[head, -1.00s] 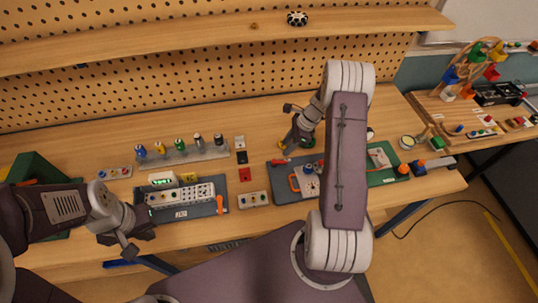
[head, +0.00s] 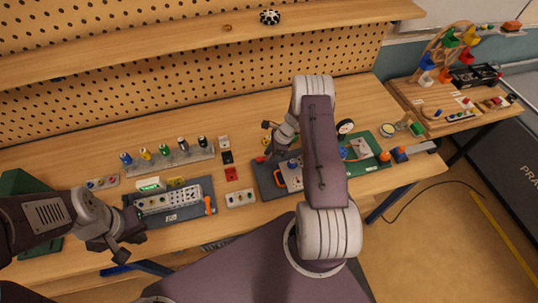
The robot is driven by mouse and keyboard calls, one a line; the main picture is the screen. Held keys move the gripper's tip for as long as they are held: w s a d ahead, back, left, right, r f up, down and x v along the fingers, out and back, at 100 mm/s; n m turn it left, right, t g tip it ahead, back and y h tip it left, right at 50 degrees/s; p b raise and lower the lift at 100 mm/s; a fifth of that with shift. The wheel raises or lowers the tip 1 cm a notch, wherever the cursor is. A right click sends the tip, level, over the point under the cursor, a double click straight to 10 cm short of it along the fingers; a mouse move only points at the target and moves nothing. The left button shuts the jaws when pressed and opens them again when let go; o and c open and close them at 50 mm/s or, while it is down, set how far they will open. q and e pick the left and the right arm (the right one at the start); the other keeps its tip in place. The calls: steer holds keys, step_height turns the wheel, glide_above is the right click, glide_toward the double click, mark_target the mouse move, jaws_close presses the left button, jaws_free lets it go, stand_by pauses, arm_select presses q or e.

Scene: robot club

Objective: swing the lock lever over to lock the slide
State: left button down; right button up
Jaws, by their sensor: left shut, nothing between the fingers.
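A dark board (head: 262,183) in the middle of the bench carries an orange handle (head: 279,177) and a light plate with a blue knob (head: 292,163). My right arm covers its right part. I cannot tell which piece is the lock lever. An orange lever-like piece (head: 209,206) also stands at the right end of another dark board (head: 187,213). My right gripper (head: 267,136) is above the back of the middle board, touching nothing that I can make out; its opening is unclear. My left gripper (head: 124,254) is shut and empty, in front of the left board.
A rack of coloured-top cylinders (head: 168,160) stands behind the left board. A pale button box (head: 240,198) lies between the boards.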

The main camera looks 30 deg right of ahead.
steer(key=shift+a, duration=0.2)
jaws_close()
steer(key=n+b, duration=0.1)
steer(key=w+n+b, duration=0.1)
steer(key=shift+d+f+g+b, duration=0.25)
steer(key=shift+f+g+b, duration=0.05)
steer(key=shift+f+b, duration=0.1)
steer(key=shift+r+n+b, duration=0.2)
steer(key=shift+n+b, duration=0.1)
steer(key=shift+r, duration=0.25)
jaws_free()
steer(key=w+b+v, duration=0.1)
steer(key=b+v, duration=0.1)
steer(key=v, duration=0.7)
steer(key=shift+s+d, duration=0.2)
steer(key=shift+s, duration=0.1)
